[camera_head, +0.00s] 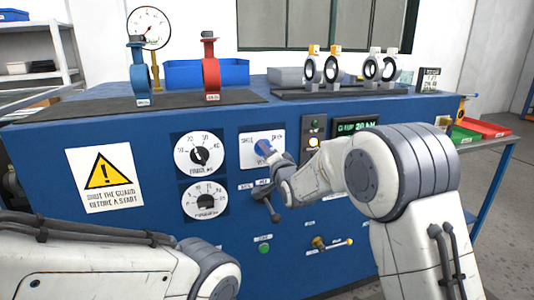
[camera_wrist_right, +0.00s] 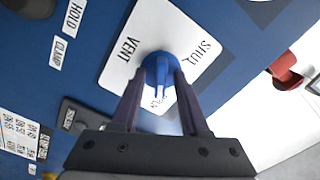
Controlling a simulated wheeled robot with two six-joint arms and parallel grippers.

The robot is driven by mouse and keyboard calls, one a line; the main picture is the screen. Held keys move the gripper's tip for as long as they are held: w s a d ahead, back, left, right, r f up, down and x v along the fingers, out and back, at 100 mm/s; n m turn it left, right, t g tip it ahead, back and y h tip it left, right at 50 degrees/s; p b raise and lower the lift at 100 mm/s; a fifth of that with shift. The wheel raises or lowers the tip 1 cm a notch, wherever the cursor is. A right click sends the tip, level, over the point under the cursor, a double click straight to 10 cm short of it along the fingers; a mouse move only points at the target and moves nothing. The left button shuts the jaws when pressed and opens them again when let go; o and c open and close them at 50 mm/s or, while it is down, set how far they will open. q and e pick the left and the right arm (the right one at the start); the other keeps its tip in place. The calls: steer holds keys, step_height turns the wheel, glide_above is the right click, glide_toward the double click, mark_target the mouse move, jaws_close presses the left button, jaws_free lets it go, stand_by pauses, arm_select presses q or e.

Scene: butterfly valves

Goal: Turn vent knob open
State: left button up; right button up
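The vent knob (camera_head: 264,147) is blue and sits on a white plate (camera_head: 247,158) with SHUT and OPEN labels at its upper corners. In the right wrist view the knob (camera_wrist_right: 158,66) lies between my two dark fingertips, one on each side. Whether both fingers press on it is not clear. The plate (camera_wrist_right: 128,72) shows VENT and SHUT, with OPEN partly covered near the knob. My right gripper (camera_wrist_right: 162,75) reaches the knob from the right in the head view. My left gripper is out of view.
Two dials (camera_head: 199,156) are left of the plate. A black lever (camera_head: 266,197) sticks out just below it, close to my right wrist. Red and blue valves (camera_head: 210,73) stand on top.

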steer(key=shift+s, duration=0.1)
steer(key=v, duration=1)
steer(key=shift+s, duration=0.15)
